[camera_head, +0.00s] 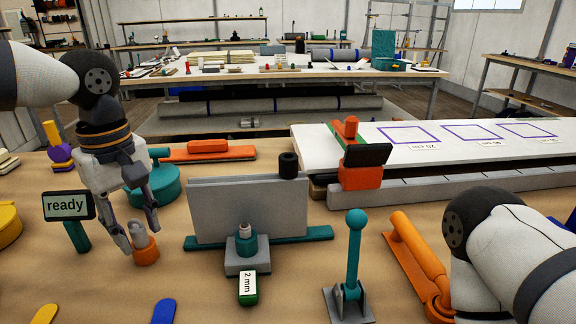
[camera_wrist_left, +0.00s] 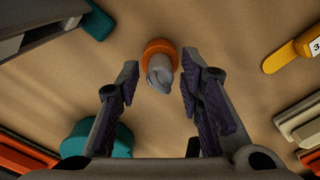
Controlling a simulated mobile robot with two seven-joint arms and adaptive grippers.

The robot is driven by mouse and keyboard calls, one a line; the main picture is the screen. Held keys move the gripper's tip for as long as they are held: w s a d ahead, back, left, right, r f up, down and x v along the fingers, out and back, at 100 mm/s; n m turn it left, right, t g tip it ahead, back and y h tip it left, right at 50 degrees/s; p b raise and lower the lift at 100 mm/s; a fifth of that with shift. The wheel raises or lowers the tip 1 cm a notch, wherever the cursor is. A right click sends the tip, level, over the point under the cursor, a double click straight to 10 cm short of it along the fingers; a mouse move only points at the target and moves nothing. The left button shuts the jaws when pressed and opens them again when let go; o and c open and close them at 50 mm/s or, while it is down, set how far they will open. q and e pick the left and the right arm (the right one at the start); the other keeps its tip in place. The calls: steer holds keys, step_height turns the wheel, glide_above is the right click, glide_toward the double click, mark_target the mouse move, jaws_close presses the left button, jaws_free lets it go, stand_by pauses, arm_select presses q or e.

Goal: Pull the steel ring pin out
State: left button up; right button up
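A small grey metal piece (camera_head: 138,236), which looks like the steel ring pin, stands in an orange round collar (camera_head: 147,255) on the bench at left. In the left wrist view the grey pin (camera_wrist_left: 160,75) sits between the fingertips, with the orange collar (camera_wrist_left: 160,48) around its base. My left gripper (camera_head: 141,240) points down over it, its two fingers apart on either side. The wrist view shows gaps between the pin and both left gripper fingers (camera_wrist_left: 160,68). My right gripper is out of view; only part of my right arm shows.
A "ready" sign (camera_head: 68,206) stands left of the gripper, and a teal round container (camera_head: 155,187) is behind it. A grey upright panel (camera_head: 235,207) stands to the right. A teal ball-topped lever (camera_head: 354,250) is further right. Bare bench lies in front of the collar.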

arm_select(q)
steer(key=shift+c, duration=0.3)
jaws_close()
steer(key=shift+r, duration=0.35)
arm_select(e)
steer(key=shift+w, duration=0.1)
arm_select(q)
steer(key=shift+r+p, duration=0.5)
steer(key=shift+r, duration=2.65)
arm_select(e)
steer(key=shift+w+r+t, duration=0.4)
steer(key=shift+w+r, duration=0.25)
arm_select(q)
steer(key=shift+w+d+r, duration=0.1)
steer(key=shift+r, duration=0.05)
